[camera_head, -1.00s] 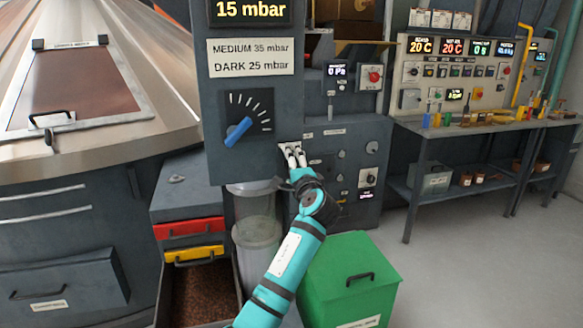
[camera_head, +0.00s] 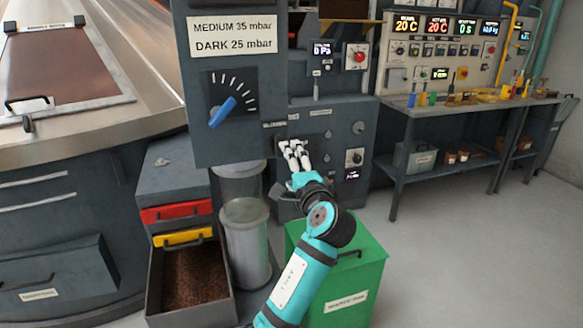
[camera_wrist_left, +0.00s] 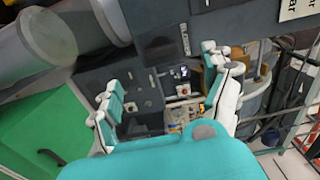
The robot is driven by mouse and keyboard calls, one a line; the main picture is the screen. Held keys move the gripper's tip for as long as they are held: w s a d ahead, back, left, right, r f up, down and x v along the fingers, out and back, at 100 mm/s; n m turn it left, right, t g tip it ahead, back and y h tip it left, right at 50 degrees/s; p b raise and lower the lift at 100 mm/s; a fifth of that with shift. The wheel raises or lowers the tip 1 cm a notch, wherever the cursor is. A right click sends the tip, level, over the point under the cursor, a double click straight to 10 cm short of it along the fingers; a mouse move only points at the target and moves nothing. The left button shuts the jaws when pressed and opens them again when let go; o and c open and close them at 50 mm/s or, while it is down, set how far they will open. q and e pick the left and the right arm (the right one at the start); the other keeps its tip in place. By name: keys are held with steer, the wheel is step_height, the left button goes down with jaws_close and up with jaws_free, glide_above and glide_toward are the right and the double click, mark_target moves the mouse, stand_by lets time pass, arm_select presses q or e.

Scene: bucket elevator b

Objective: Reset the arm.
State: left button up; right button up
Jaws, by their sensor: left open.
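My left arm (camera_head: 301,270), teal with black joints, reaches up from the bottom of the head view. Its left gripper (camera_head: 293,146) is in front of the lower grey control panel (camera_head: 340,128), with white fingers pointing at it. In the left wrist view the gripper (camera_wrist_left: 165,86) has its teal-padded fingers wide apart, with nothing between them. The panel's small controls (camera_wrist_left: 183,90) show beyond the fingers. I cannot tell how far the fingertips are from the panel. The right gripper is in no view.
A blue-handled dial (camera_head: 222,112) sits on the cabinet at upper left. Glass cylinders (camera_head: 245,245) stand left of my arm, and a green bin (camera_head: 365,262) stands to its right. A bean-filled drawer (camera_head: 150,285) is lower left. A workbench (camera_head: 420,108) stands at right, with clear floor before it.

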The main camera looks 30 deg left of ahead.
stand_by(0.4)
arm_select(q)
steer(key=w+d+f+m+h, duration=0.2)
steer(key=f+h, duration=0.1)
steer(key=f, duration=0.9)
steer(key=w+d+f+m+h, duration=0.1)
steer(key=d+f+h, duration=0.15)
steer(key=f, duration=0.95)
steer(key=s+d+f+g+h, duration=0.2)
steer(key=s+f, duration=0.2)
steer(key=f, duration=0.8)
steer(key=s+d+f+g+h, duration=0.15)
steer(key=s+f, duration=0.35)
steer(key=f, duration=0.7)
steer(key=s+d+f+n+g+h, duration=0.3)
steer(key=s+f, duration=1.4)
steer(key=s, duration=0.1)
steer(key=s+f+n+g, duration=0.2)
steer(key=s+f, duration=0.3)
steer(key=s, duration=1)
steer(key=s+f+n+g+h, duration=0.1)
steer(key=s+f, duration=0.4)
steer(key=s, duration=0.9)
steer(key=n+g, duration=0.1)
steer(key=n, duration=0.1)
steer(key=shift+s+f+n+h, duration=0.2)
steer(key=shift+s+n+h, duration=0.1)
steer(key=shift+s, duration=0.05)
